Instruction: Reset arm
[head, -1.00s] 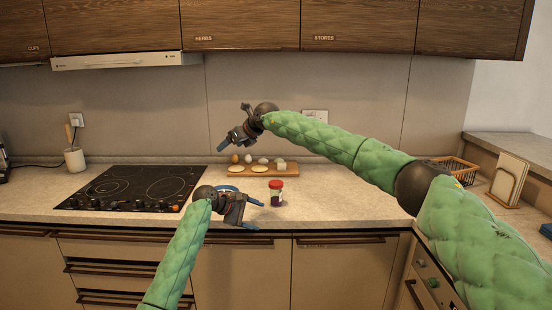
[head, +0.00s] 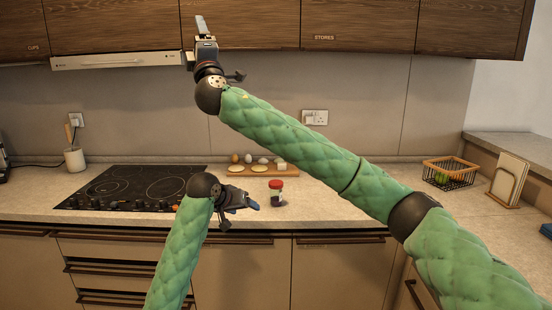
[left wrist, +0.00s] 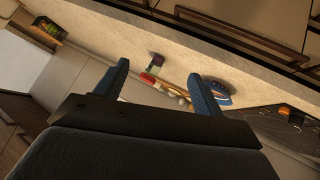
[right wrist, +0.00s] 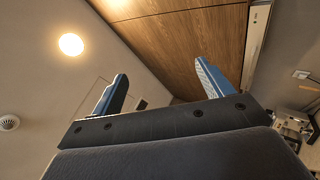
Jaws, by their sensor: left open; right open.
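My left gripper (head: 248,203) is open and empty above the counter's front, left of a red-lidded jar (head: 276,192) and apart from it. In the left wrist view its two fingers (left wrist: 160,85) stand wide apart, with counter items beyond. My right gripper (head: 202,30) is raised high in front of the wall cupboards, its jaws pointing up. In the right wrist view its fingers (right wrist: 160,88) are spread with nothing between them. The right arm stretches across the picture from the lower right.
The stone counter (head: 330,205) carries a black hob (head: 135,187), a wooden board (head: 285,170) with several round items, and a wire basket (head: 450,172). A blue-rimmed item (left wrist: 219,92) shows in the left wrist view. Wall cupboards (head: 260,25) hang above.

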